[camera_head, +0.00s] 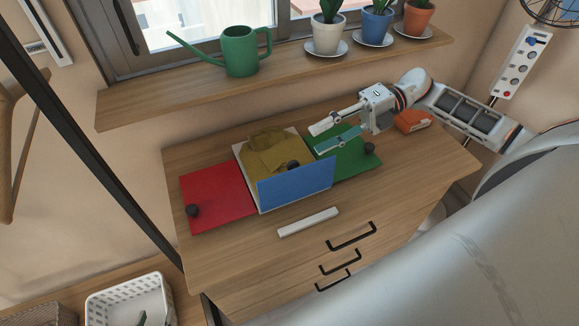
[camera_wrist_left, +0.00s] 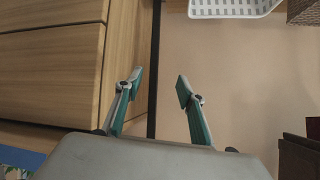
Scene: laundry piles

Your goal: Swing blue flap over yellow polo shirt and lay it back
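The yellow polo shirt (camera_head: 265,152) lies folded on the white middle panel (camera_head: 246,180) of a folding board. The blue flap (camera_head: 297,185) stands raised along the front of the board and hides the shirt's front part. A black knob (camera_head: 293,165) shows at its top edge. The red flap (camera_head: 215,196) lies flat at left, the green flap (camera_head: 352,160) flat at right. My right gripper (camera_head: 317,140) is open and empty above the green flap, behind and right of the blue flap, apart from it. My left gripper (camera_wrist_left: 157,80) is open and empty in the left wrist view, away from the board.
A white bar (camera_head: 308,222) lies on the dresser top (camera_head: 225,255) in front of the board. An orange box (camera_head: 412,121) is at the right rear. A shelf (camera_head: 130,108) with a green watering can (camera_head: 240,52) and potted plants is behind. A white basket (camera_head: 130,300) is at lower left.

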